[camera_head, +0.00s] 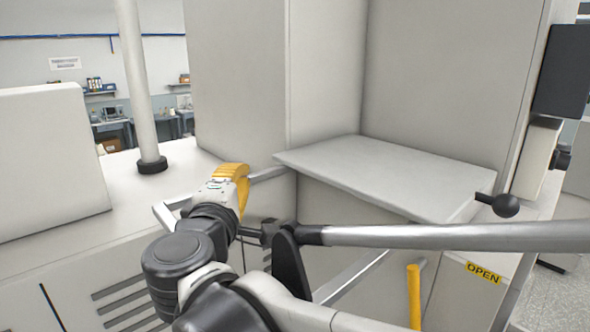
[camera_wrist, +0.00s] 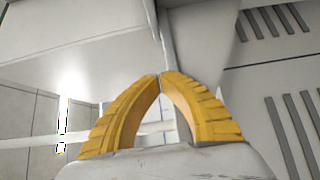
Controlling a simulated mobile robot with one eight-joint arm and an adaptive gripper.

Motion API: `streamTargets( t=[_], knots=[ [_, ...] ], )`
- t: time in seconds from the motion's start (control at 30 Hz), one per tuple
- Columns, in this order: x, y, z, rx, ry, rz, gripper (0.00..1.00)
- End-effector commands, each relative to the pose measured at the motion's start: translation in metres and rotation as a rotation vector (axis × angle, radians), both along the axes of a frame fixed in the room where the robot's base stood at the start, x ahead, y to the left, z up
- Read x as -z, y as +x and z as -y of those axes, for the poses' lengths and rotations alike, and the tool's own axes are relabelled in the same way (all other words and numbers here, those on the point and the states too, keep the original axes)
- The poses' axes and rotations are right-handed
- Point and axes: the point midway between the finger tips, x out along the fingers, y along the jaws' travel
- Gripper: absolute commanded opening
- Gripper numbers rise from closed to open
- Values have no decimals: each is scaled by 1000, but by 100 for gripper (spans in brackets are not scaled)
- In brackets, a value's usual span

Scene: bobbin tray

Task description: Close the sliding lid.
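The pale grey flat panel (camera_head: 390,172), which looks like the sliding lid, lies level between tall cabinet walls, right of my gripper. My gripper (camera_head: 242,172) has yellow fingers and is near the left front edge of the opening, beside a thin pale bar (camera_head: 268,174). In the wrist view the tips of my gripper (camera_wrist: 162,76) meet in an arch, with no object clearly held between them. A pale upright edge stands behind the tips. Whether the fingers touch the bar cannot be told.
A long grey rod (camera_head: 440,236) with a black ball knob (camera_head: 505,205) nearby crosses the front. A yellow upright handle (camera_head: 414,295) and an OPEN label (camera_head: 483,273) are at lower right. A white post (camera_head: 140,80) stands on the left worktop (camera_head: 90,225).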

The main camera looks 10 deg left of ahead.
Motion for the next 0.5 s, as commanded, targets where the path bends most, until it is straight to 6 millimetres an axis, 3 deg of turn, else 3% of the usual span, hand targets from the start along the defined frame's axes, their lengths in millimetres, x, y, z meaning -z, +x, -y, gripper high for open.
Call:
streamTargets(
  t=[0.27,0.5],
  knots=[
    [-3,61,-2,4,0,0,0],
    [-2,83,20,2,0,1,0]
  ],
)
